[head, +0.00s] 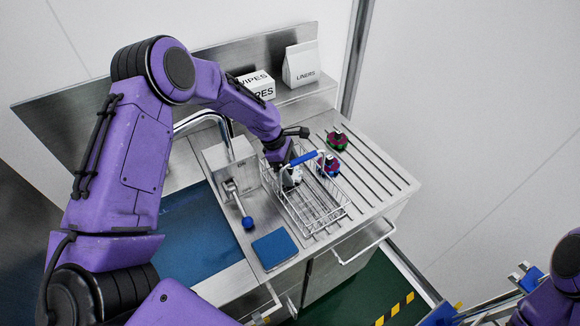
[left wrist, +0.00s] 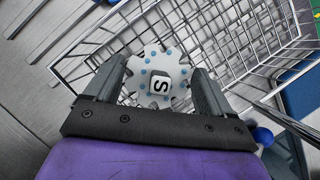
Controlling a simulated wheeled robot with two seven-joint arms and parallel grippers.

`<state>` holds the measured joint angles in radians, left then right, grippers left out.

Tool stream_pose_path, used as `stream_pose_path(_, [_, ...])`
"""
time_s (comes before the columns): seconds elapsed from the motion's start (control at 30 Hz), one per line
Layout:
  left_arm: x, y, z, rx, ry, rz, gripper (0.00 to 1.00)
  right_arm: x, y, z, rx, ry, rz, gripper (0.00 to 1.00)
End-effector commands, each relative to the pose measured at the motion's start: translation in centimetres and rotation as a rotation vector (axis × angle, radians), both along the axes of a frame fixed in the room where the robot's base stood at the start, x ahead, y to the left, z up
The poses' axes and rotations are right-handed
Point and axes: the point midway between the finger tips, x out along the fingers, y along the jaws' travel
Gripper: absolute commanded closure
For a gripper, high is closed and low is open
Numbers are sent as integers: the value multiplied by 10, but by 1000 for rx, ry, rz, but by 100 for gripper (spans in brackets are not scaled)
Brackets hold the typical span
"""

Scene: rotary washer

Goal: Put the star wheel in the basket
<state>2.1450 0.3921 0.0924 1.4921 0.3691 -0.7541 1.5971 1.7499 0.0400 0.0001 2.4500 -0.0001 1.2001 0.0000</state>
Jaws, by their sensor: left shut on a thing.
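I cannot tell the wheel's exact height relative to the basket rim. My right gripper is not clearly visible.
A red-green part (head: 336,140) and a red-blue part (head: 329,166) sit on the grooved counter beside the basket. A blue pad (head: 274,249) lies in front. A white liners bag (head: 301,66) is on the back shelf.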

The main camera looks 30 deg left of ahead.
Motion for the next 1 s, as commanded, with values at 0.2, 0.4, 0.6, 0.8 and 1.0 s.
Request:
stream_pose_path(0.2, [0,0,-3,1,2,1,52,0,0,-1,0,0,0,57])
stream_pose_path(0.4, [0,0,-2,0,1,1,0,0,0,-1,0,0,0,57])
stream_pose_path(0.6, [-1,2,10,0,0,1,0,0,0,10,0,0,0,57])
stream_pose_path(0.8, [-4,16,53,1,1,3,0,0,0,59,0,0,0,57])
stream_pose_path(1.0, [-8,34,86,1,-3,1,0,0,0,51,0,0,0,57])
